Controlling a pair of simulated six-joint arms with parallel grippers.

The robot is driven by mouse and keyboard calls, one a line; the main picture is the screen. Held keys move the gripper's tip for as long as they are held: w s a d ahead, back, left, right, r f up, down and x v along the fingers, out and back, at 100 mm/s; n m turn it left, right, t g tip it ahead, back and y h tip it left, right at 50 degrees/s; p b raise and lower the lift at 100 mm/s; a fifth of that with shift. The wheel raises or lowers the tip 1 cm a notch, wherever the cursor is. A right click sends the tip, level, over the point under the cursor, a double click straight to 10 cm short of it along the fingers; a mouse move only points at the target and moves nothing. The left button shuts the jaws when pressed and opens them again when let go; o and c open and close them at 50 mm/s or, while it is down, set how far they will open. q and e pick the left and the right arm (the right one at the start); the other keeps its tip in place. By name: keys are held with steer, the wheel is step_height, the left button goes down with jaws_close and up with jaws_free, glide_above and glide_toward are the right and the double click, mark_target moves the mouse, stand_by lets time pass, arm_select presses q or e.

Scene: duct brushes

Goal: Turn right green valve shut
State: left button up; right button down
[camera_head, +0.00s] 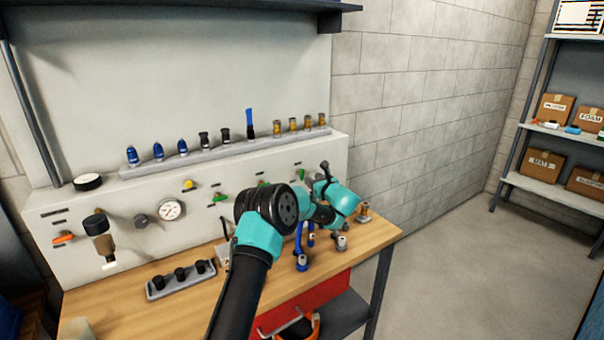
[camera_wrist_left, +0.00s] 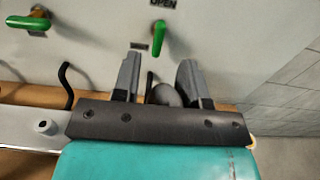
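The right green valve (camera_head: 300,174) is on the front of the pale panel, partly hidden by my left arm in the head view. In the left wrist view its green handle (camera_wrist_left: 159,38) points up and down in the picture, under an "OPEN" label. My left gripper (camera_wrist_left: 158,80) has its two grey fingers spread apart. The handle shows beyond the gap between the fingertips, with no clear contact. In the head view the left gripper (camera_head: 325,172) is near the panel's right end, its fingers hard to make out. My right gripper does not show.
Another green valve (camera_wrist_left: 28,22) lies sideways on the panel. A pressure gauge (camera_head: 171,210) is farther left. A grey rack (camera_head: 180,280) with black fittings and several loose fittings (camera_head: 302,262) stand on the wooden bench (camera_head: 110,305). A row of fittings tops the panel.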

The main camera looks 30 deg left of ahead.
mark_target(303, 173)
arm_select(q)
steer(key=x, duration=0.8)
steer(key=shift+w+a, duration=0.1)
steer(key=shift+a, duration=0.1)
jaws_close()
